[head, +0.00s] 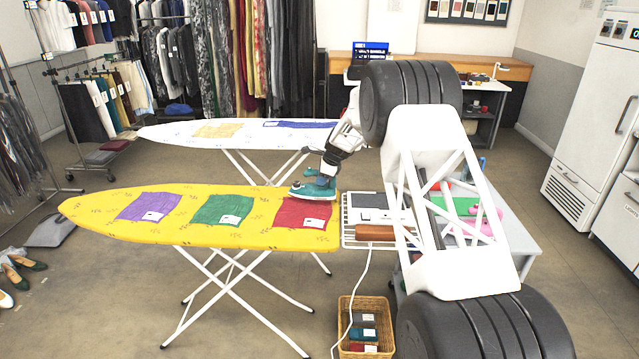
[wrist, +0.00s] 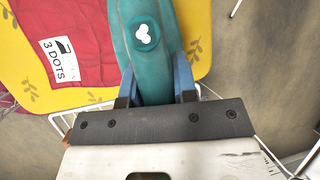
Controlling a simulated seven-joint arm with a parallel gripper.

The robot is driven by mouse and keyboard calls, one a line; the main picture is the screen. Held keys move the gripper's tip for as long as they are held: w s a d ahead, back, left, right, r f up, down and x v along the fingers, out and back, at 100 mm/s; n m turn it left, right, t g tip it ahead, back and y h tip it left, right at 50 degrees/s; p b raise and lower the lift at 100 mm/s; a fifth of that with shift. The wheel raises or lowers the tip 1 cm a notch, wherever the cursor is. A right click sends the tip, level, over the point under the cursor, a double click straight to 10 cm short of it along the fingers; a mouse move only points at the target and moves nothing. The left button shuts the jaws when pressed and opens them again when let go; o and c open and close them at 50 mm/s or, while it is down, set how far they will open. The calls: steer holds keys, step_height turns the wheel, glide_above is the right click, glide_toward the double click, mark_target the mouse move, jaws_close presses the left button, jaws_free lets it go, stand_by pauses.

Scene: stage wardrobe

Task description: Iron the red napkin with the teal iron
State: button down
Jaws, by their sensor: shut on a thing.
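The red napkin (head: 303,214) lies flat at the right end of the yellow ironing board (head: 160,233). In the wrist view the red napkin (wrist: 75,35) has a white label (wrist: 60,62) reading "3 DOTS" with an iron symbol. My gripper (wrist: 155,92) is shut on the handle of the teal iron (wrist: 143,40). In the head view the teal iron (head: 314,187) is at the napkin's upper right edge. I cannot tell whether its sole touches the cloth. My gripper (head: 328,168) hides part of the iron there.
A purple napkin (head: 150,206) and a green napkin (head: 222,209) lie left of the red one. A wire rack (head: 347,226) adjoins the board's right end. A wicker basket (head: 343,315) with folded cloths stands below. A white ironing board (head: 175,133) stands behind.

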steer(key=shift+r, duration=3.1)
steer(key=s+d+f, duration=0.1)
steer(key=s+d, duration=0.6)
steer(key=d, duration=0.6)
steer(key=s+d+f, duration=0.1)
steer(key=s+d, duration=0.7)
steer(key=d, duration=0.4)
steer(key=shift+s+d+f, duration=0.25)
steer(key=shift+s+d, duration=0.05)
steer(key=shift+d, duration=0.1)
steer(key=shift+w, duration=0.1)
steer(key=w+f, duration=0.1)
steer(key=w, duration=1.5)
steer(key=shift+d+f, duration=0.2)
steer(key=shift+f, duration=0.1)
